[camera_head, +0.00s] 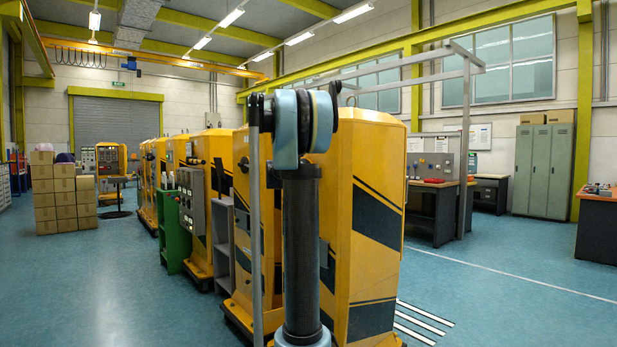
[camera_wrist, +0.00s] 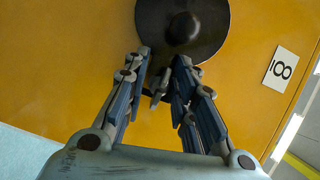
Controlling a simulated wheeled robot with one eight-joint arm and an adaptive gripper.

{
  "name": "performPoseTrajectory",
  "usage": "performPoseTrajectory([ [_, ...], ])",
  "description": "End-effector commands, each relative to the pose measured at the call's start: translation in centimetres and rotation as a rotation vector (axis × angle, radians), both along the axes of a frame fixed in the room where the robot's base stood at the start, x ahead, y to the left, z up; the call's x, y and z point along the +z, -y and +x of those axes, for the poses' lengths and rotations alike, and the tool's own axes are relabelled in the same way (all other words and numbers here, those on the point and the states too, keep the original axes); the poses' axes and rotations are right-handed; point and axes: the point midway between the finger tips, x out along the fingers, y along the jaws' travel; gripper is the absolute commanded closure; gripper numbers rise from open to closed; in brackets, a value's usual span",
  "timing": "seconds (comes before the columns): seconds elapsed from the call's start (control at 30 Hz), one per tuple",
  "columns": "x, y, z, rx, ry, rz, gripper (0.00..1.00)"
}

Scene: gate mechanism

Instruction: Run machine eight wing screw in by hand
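In the wrist view, my gripper (camera_wrist: 163,62) is open in front of a yellow machine panel (camera_wrist: 80,60). A small grey metal piece (camera_wrist: 158,88), which looks like the wing screw, shows between the two fingers, with a gap towards the right finger. I cannot tell whether the left finger touches it. A dark round disc with a raised centre (camera_wrist: 183,28) is on the panel just beyond the fingertips. A white plate with a black 8 (camera_wrist: 281,68) is on the panel to the right, turned on its side. In the head view my arm hides the gripper and the screw.
In the head view, yellow machines (camera_head: 365,200) stand in a row close in front, running back to the left. A green cabinet (camera_head: 174,230) and a grey control box (camera_head: 190,200) stand beside them. Cardboard boxes (camera_head: 55,200) are stacked far left.

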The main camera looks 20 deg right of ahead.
Motion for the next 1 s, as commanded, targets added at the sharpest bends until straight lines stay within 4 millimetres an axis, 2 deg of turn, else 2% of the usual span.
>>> performPoseTrajectory([
  [0.27, 0.1, -0.7, -0.5, 0.002, 0.0, -0.001, 0.75],
  [0.73, 0.4, -6.8, -5.8, 0.004, -0.001, 0.0, 0.75],
  [1.0, 0.6, -8.7, -7.6, 0.0, -0.001, -0.001, 0.75],
])
